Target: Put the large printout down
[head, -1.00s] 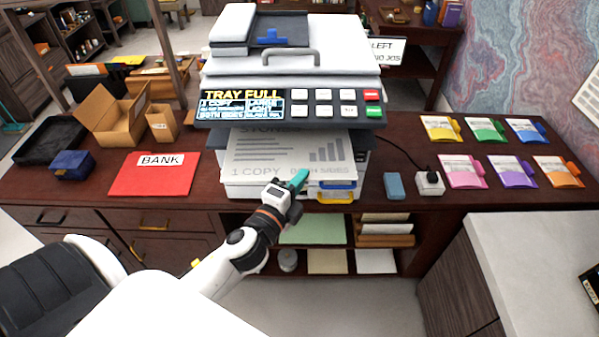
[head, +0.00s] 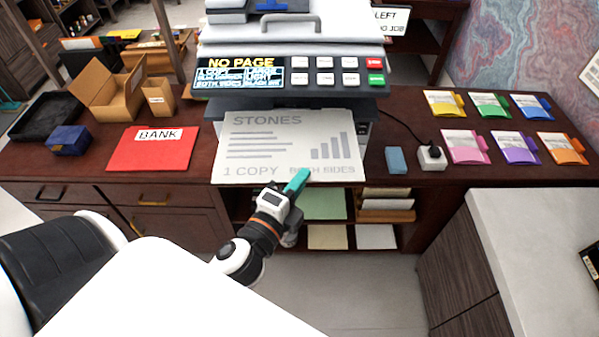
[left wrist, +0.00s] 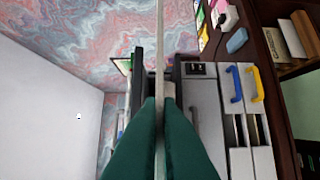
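The large printout (head: 285,148) is a pale sheet reading "STONES", "1 COPY" and "BOTH SIDES", with grey lines and a bar chart. In the head view it stretches out in front of the copier (head: 290,83), over the desk's front edge. My left gripper (head: 299,181), with teal fingers, is at its near edge. In the left wrist view the fingers (left wrist: 160,108) are closed on the sheet, seen edge-on as a thin grey strip (left wrist: 159,50). The copier display reads "NO PAGE". My right gripper is out of view.
A red "BANK" folder (head: 152,150) lies left of the copier, beside open cardboard boxes (head: 110,95) and a black tray (head: 47,128). A blue block (head: 396,160) and a white socket box (head: 432,158) lie right. Several coloured folders (head: 466,147) fill the desk's right. Shelves (head: 327,237) hold paper below.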

